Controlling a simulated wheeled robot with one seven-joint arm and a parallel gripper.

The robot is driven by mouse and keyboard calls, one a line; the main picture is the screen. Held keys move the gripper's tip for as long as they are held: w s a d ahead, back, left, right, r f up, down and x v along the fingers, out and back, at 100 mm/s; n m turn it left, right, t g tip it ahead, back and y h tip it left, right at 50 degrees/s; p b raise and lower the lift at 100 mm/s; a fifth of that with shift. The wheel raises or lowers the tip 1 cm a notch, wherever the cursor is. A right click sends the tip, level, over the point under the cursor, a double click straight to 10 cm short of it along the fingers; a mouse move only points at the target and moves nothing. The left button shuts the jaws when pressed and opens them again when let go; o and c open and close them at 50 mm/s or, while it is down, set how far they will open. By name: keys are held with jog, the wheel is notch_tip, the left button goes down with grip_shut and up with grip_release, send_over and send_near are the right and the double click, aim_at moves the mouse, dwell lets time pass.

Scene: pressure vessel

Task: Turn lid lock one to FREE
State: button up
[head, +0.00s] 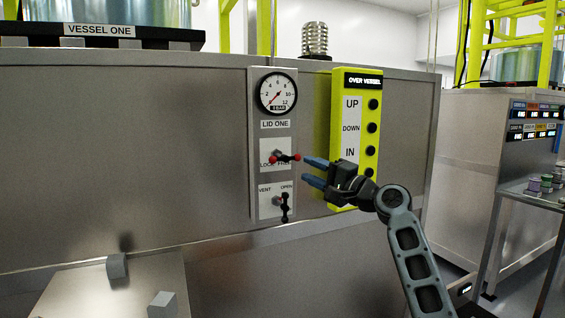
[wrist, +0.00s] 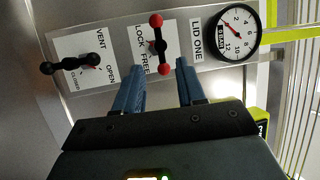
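Lid lock one is a dark bar handle with red ball ends (head: 285,157) on the LID ONE panel (head: 285,92), above its LOCK and FREE label. In the head view the bar lies roughly level and partly covers the lettering. In the wrist view the handle (wrist: 158,42) runs top to bottom beside the words LOCK FREE, and its lower red ball appears between the fingertips. My gripper (head: 311,171) is open and empty, just right of the handle's right ball. Its blue fingers also show in the wrist view (wrist: 161,66). I see no clear contact.
A black vent handle (head: 284,206) sits below the lock by VENT and OPEN. A pressure gauge (head: 278,94), its needle at the low end, is above. A yellow OVER VESSEL button box (head: 356,135) stands close on the right, behind my gripper. The steel wall left of the panel is clear.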

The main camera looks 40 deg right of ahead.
aim_at(288, 159)
jog(key=d+p+x, duration=0.1)
jog(key=x, duration=0.6)
jog(key=shift+w+a, duration=0.35)
jog(key=shift+a, duration=0.2)
jog(key=shift+r, duration=0.1)
grip_shut()
